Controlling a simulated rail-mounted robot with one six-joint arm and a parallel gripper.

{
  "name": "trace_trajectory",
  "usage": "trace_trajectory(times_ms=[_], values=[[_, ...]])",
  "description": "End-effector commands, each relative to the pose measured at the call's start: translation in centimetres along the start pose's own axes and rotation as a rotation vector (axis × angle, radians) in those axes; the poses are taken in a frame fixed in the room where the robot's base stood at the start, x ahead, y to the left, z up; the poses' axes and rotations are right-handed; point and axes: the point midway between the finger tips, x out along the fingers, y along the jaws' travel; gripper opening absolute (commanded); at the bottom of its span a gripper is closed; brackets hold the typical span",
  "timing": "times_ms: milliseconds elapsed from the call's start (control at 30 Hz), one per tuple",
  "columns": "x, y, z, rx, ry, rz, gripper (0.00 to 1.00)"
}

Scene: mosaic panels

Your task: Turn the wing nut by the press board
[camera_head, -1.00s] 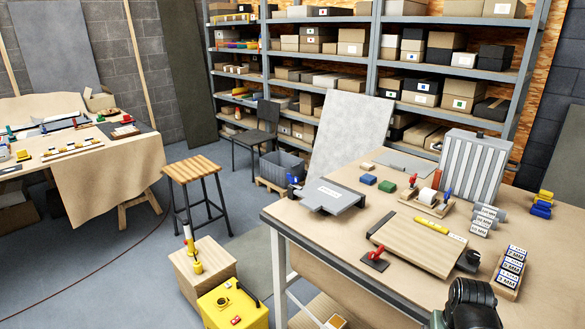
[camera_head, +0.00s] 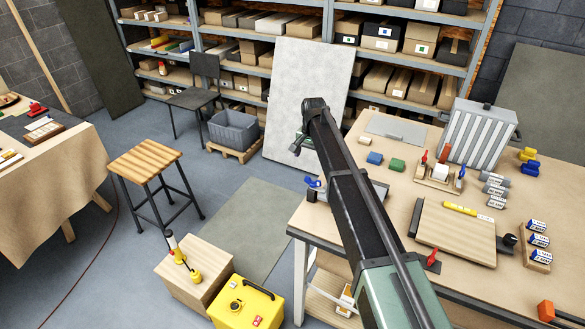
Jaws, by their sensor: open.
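The press board (camera_head: 452,236) is a flat wooden board on the right-hand workbench, with a yellow strip on top. A small red piece (camera_head: 432,259) at its near left edge may be the wing nut, but its shape is too small to tell. A black knob (camera_head: 510,240) sits at the board's right end. My arm reaches up from the bottom and away over the bench's left side. My gripper (camera_head: 296,149) is small at its far end, open, in front of the leaning grey panel, well away from the press board. The arm hides part of the bench.
A wooden rack (camera_head: 438,176) with red and blue pieces, coloured blocks and a striped grey case (camera_head: 478,135) stand behind the board. A blue-topped item (camera_head: 313,184) is at the bench's left corner. A stool (camera_head: 146,160) and yellow box (camera_head: 246,303) stand on the floor at left.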

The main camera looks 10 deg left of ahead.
Motion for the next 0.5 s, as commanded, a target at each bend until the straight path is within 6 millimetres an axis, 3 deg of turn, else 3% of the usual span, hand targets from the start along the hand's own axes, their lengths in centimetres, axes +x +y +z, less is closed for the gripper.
trace_trajectory(times_ms=[267,500], values=[[1.0,0.1,0.2,0.027,0.0,0.0,0.96],[5.9,0.1,0.2,0.026,0.0,0.0,0.96]])
